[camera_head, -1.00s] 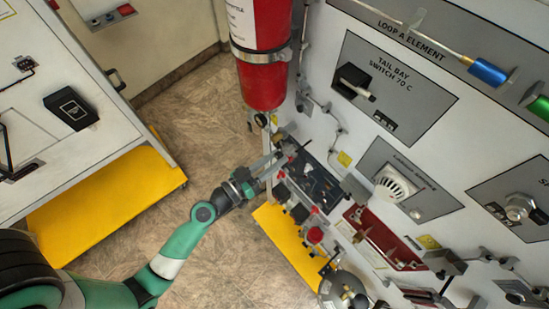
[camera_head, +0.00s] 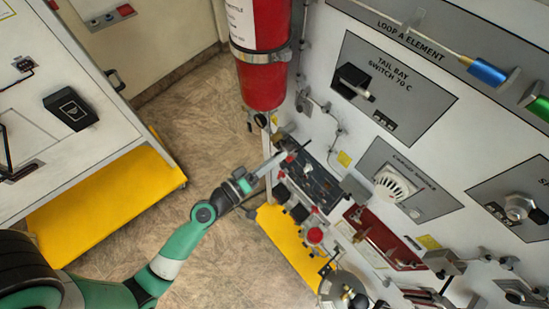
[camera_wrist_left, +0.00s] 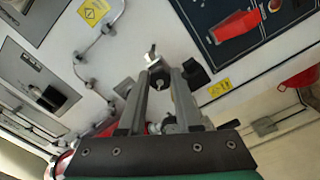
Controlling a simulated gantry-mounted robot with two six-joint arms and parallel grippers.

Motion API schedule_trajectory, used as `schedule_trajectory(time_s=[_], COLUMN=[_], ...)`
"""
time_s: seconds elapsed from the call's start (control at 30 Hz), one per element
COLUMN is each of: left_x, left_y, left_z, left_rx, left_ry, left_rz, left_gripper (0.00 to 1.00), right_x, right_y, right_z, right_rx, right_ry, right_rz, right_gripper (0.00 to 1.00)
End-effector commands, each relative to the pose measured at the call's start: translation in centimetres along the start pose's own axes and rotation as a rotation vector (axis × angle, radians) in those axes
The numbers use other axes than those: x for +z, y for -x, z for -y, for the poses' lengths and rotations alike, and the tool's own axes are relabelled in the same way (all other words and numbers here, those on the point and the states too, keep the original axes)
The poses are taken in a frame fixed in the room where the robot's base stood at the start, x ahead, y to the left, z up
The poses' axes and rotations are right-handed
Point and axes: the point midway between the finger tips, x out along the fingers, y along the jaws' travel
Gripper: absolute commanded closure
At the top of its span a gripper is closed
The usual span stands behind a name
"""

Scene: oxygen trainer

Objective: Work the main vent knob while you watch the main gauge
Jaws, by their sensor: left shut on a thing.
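My left gripper (camera_head: 276,158) reaches in from the left to the panel, just below the red cylinder. In the left wrist view its two fingers (camera_wrist_left: 160,74) close around a small metal knob or fitting (camera_wrist_left: 157,66) on the white panel. I take it as the main vent knob, but no label on it is readable. The fingers hide part of it. A dark panel with red-handled controls (camera_head: 319,184) is next to the gripper. I cannot pick out the main gauge's dial or reading. My right gripper is not in view.
A red cylinder (camera_head: 264,75) hangs above the gripper. Thin pipes (camera_wrist_left: 94,45) run along the panel. A cargo smoke detector (camera_head: 392,184) and a red tray-like fixture (camera_head: 384,238) stand to the right.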

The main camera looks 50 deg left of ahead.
Motion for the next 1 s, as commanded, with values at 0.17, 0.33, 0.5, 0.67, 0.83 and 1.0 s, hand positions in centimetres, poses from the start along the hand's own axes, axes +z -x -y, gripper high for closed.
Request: schedule_trajectory(time_s=[0.17, 0.33, 0.5, 0.67, 0.83, 1.0], left_x=[-0.06, -0.06, -0.06, -0.06, -0.06, -0.06], left_y=[0.0, 0.0, 0.0, 0.0, 0.0, 0.0], left_z=[-0.09, -0.09, -0.09, -0.09, -0.09, -0.08], left_rx=[0.001, 0.001, 0.001, 0.001, 0.001, 0.001], left_ry=[0.103, 0.164, 0.19, 0.196, 0.195, 0.194], left_rz=[-0.001, -0.001, -0.001, -0.001, -0.002, -0.002], left_gripper=[1.0, 1.0, 1.0, 1.0, 1.0, 0.49], right_x=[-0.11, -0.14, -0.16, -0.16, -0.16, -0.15], right_y=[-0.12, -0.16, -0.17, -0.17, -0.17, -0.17], right_z=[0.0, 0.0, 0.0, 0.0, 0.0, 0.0], right_rx=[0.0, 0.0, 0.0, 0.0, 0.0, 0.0], right_ry=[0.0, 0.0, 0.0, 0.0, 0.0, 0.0], right_rz=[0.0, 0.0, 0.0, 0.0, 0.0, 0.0], right_gripper=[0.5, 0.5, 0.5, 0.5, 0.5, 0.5])
